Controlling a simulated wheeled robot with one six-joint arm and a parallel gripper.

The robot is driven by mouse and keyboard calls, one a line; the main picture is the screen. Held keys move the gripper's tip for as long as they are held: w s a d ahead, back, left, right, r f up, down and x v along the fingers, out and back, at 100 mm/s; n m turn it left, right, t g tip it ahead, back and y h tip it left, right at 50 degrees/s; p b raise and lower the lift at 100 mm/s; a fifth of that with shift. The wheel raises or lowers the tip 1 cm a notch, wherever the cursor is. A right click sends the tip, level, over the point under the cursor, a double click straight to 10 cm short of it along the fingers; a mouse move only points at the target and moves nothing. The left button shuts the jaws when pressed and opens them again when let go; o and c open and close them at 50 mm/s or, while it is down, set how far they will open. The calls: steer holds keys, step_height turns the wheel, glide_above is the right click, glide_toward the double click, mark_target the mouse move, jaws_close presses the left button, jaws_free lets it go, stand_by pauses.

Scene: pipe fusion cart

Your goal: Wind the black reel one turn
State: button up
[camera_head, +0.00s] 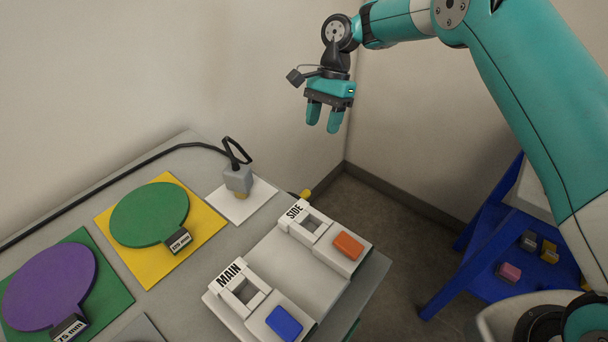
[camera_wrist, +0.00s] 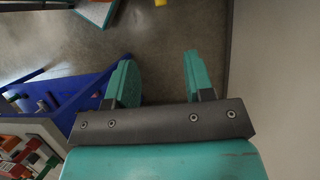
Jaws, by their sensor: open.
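No black reel can be made out in either view. My gripper (camera_head: 324,118) is raised in the air at the top middle of the head view, above and behind the cart's work top (camera_head: 170,295). Its two teal fingers point down and stand apart with nothing between them. In the wrist view my gripper (camera_wrist: 159,62) is also open and empty over bare floor. A small yellow part (camera_head: 306,194) sticks out at the cart's far edge; what it belongs to is hidden behind the white fixture.
The cart bears a green disc (camera_head: 150,213), a purple disc (camera_head: 48,285), a grey block (camera_head: 238,180) with a black cable (camera_head: 120,172), and white MAIN and SIDE fixtures with a blue block (camera_head: 284,322) and orange block (camera_head: 348,246). A blue shelf (camera_head: 470,262) stands right. Floor between is clear.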

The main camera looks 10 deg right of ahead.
mark_target(308, 191)
steer(key=b+x, duration=0.1)
steer(key=x, duration=1.6)
steer(key=shift+a+f, duration=0.1)
jaws_close()
